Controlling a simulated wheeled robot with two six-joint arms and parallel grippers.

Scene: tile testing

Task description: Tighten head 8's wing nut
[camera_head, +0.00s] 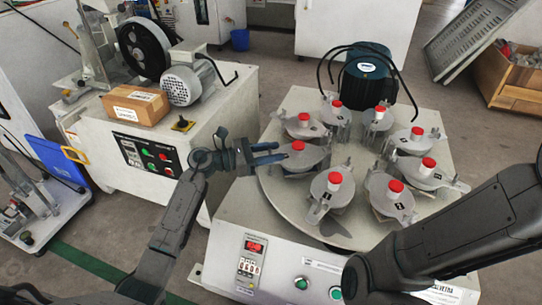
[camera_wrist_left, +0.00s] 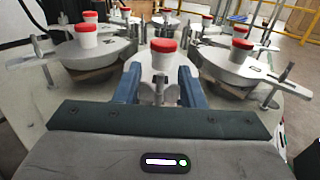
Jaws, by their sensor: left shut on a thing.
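My left gripper (camera_head: 270,153) reaches in from the left to the near-left test head (camera_head: 302,157) on the round turntable. This head is a grey disc with a red-capped white cup (camera_wrist_left: 163,54). Its number is not legible. In the left wrist view, the blue fingers (camera_wrist_left: 160,90) stand on either side of the small metal wing nut (camera_wrist_left: 159,88) on the head's front clamp stud and are shut on it. The fingers hide part of the nut. My right arm crosses the lower right, but its gripper is out of view.
Several similar heads with red-capped cups ring the turntable (camera_head: 345,237), with clamps and studs close together. A blue-black motor (camera_head: 367,75) with dark hoses stands behind. A machine with a cardboard box (camera_head: 136,105) is at left. The control panel (camera_head: 275,265) faces the front.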

